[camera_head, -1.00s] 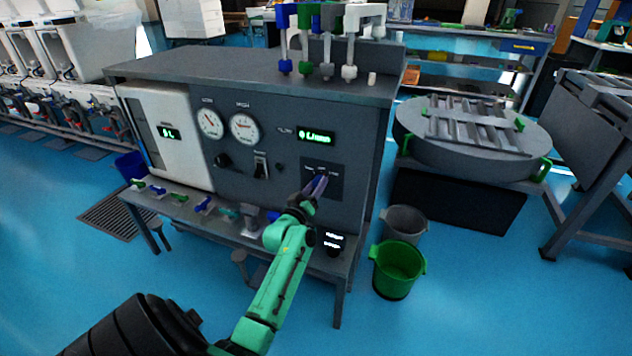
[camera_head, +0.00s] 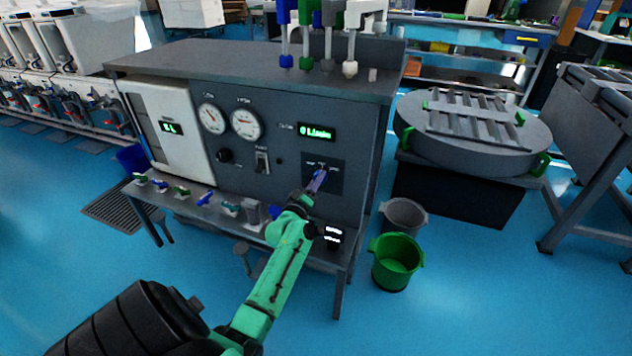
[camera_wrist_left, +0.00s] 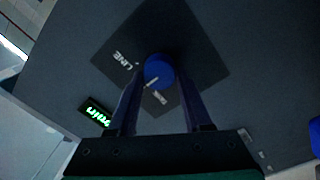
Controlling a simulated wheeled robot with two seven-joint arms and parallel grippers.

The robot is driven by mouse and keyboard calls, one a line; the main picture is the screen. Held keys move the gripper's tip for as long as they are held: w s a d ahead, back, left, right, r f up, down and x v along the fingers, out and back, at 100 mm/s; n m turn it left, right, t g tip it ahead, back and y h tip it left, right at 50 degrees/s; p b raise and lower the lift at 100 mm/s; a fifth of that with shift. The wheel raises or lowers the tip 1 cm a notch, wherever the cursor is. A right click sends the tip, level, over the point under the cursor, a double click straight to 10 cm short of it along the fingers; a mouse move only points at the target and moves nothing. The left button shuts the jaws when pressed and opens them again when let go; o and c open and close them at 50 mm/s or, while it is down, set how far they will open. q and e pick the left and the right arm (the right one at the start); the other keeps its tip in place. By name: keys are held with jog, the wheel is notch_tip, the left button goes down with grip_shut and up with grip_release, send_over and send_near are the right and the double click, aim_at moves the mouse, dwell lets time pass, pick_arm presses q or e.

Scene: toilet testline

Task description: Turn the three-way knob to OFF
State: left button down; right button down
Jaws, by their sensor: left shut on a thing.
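The three-way knob is a round blue knob (camera_wrist_left: 159,71) with a white pointer line, on a dark square plate (camera_wrist_left: 195,45) in the left wrist view. The pointer line slants toward the lower left of that picture. A LINE label shows left of the knob, and another label below it is too tilted to read surely. My left gripper (camera_wrist_left: 160,80) is shut on the knob, one finger on each side. In the head view my left gripper (camera_head: 319,178) reaches the plate (camera_head: 336,182) and mostly hides the knob. My right gripper is not in view.
The grey test bench (camera_head: 262,75) carries two dials, a green display (camera_head: 317,132) and a black knob (camera_head: 225,155). Small coloured fittings stand on its front shelf (camera_head: 190,208). A green bucket (camera_head: 396,262) stands on the floor at right. Open blue floor lies in front.

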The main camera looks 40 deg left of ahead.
pick_arm(q)
jog(key=shift+f, duration=0.1)
jog(key=shift+c, duration=1.6)
grip_release()
jog(key=shift+s, duration=0.1)
jog(key=p+v, duration=0.2)
jog(key=v, duration=1.2)
jog(key=shift+s, duration=0.2)
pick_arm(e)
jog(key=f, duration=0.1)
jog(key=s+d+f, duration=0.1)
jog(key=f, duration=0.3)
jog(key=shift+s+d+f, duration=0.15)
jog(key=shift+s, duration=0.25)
pick_arm(q)
jog(key=shift+f, duration=0.1)
